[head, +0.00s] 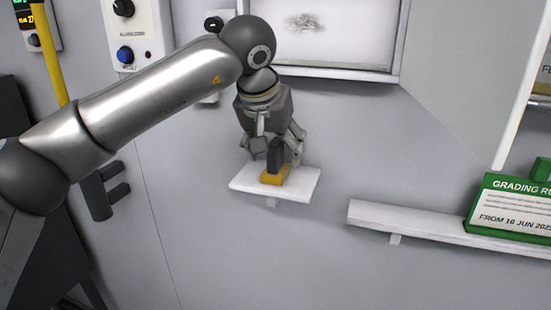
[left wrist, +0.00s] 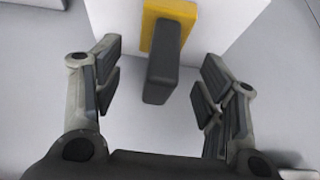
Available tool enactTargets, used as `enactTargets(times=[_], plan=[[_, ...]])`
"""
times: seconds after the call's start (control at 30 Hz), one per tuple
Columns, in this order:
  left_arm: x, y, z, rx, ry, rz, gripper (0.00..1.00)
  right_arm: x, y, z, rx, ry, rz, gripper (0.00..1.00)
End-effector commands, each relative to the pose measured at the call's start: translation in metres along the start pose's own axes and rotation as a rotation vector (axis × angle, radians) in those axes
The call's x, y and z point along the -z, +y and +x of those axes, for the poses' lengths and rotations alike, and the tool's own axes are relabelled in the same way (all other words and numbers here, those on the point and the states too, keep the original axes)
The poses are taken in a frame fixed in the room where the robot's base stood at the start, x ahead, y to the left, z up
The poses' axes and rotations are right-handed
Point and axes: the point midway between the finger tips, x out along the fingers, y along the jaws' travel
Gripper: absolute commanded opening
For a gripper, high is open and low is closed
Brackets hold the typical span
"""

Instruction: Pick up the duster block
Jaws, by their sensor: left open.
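The duster block (head: 275,174) has a yellow base and a dark grey upright grip. It stands on a small white wall shelf (head: 304,186). My left gripper (head: 276,150) is open at the shelf, with its fingers close to the block's dark grip. In the left wrist view, the duster block (left wrist: 164,62) lies between the two spread fingers of the left gripper (left wrist: 160,88), with a visible gap on each side. My right gripper is not in view.
A longer white shelf (head: 420,224) to the right carries a green and white sign (head: 511,208). A framed window or panel (head: 330,35) is above the small shelf. A control box with knobs (head: 138,38) and a yellow pole (head: 48,55) are at upper left.

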Motion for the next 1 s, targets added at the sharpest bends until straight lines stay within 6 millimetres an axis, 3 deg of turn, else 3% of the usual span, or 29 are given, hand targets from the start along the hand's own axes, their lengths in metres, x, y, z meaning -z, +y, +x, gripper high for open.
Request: enactTargets(times=[0.03,0.2,0.47,0.87,1.0], plan=[[0.001,0.001,0.005,-0.002,-0.005,0.001,0.65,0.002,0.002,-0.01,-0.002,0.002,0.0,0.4],[0.001,0.001,0.027,-0.001,-0.002,-0.001,0.65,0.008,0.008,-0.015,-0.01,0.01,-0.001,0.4],[0.0,0.002,0.033,-0.001,0.0,-0.001,0.65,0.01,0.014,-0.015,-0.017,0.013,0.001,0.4],[0.0,0.002,0.032,-0.002,0.0,-0.001,0.16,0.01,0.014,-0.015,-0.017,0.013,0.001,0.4],[0.0,0.002,0.032,-0.002,0.001,-0.001,0.16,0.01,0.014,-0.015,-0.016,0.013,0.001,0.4]])
